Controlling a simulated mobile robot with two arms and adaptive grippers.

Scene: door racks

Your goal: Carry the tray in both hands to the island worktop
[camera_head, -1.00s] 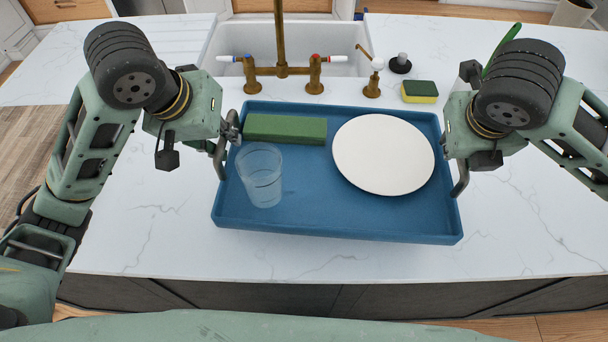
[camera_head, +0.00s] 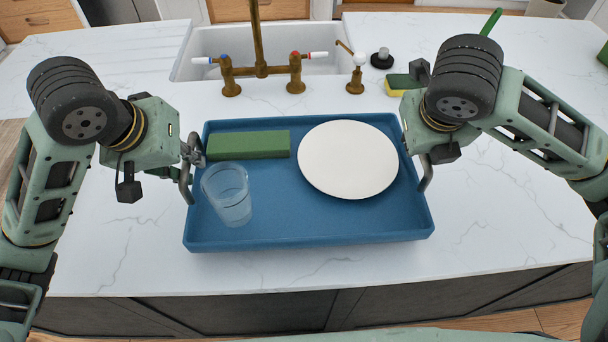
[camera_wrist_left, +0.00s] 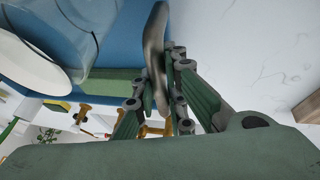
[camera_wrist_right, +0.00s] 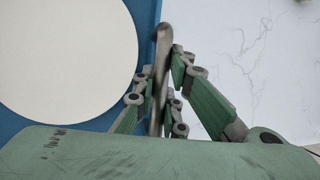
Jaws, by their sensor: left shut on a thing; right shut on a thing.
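The blue tray (camera_head: 310,232) is at the white marble counter in front of the sink in the head view; I cannot tell whether it touches the top. It carries a white plate (camera_head: 348,160), a clear glass (camera_head: 228,195) standing upright, and a green block (camera_head: 248,145). My left gripper (camera_head: 190,165) is shut on the tray's left handle, which also shows in the left wrist view (camera_wrist_left: 154,55). My right gripper (camera_head: 424,165) is shut on the right handle, which also shows in the right wrist view (camera_wrist_right: 161,75). The fingertips are partly hidden in the head view.
Behind the tray are the sink (camera_head: 290,50), a brass faucet (camera_head: 257,35) and a soap dispenser (camera_head: 357,75). A green and yellow sponge (camera_head: 398,84) and a dark stopper (camera_head: 382,58) lie at the back right. The worktop (camera_head: 510,220) is bare to the right of the tray.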

